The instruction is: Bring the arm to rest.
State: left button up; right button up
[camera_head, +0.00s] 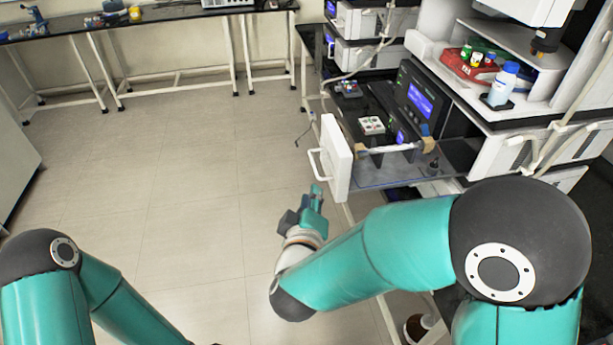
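My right arm comes in from the lower right, teal with dark joints, bent at the elbow and reaching toward the middle of the picture. My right gripper (315,198) is at its end, over the floor, just below and left of a white panel with a handle (336,160). A small gap seems to lie between the gripper and the panel. The fingers are small and seen at an angle, so I cannot tell whether they are open or shut. My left arm is bent at the lower left, and its gripper is out of the picture.
A bench on the right bears instruments with blue screens (420,101), a column sample (403,148), a red tray (468,66) and a white bottle with a blue cap (502,84). Black-topped tables (160,15) stand at the back. The tiled floor (190,170) at left is clear.

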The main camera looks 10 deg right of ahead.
jog(key=shift+f, duration=0.1)
jog(key=s+d+f+m+g+y, duration=0.2)
jog(key=s+f+m+g, duration=0.15)
jog(key=f, duration=0.85)
jog(key=s+d+f+m+g+y, duration=0.2)
jog(key=f+g+y, duration=0.15)
jog(key=f, duration=0.85)
jog(key=s+f+m+g+y, duration=0.1)
jog(key=s+f+m+g, duration=0.1)
jog(key=s+f, duration=0.3)
jog(key=s+d+f+m+g+y, duration=0.1)
jog(key=s+f+m+g, duration=0.2)
jog(key=s, duration=0.8)
jog(key=shift+s+d+f+g, duration=0.15)
jog(key=shift+s+f+g, duration=0.1)
jog(key=shift+f+g, duration=0.8)
jog(key=shift+r, duration=0.1)
jog(key=shift+d+m, duration=0.1)
jog(key=shift+m, duration=0.15)
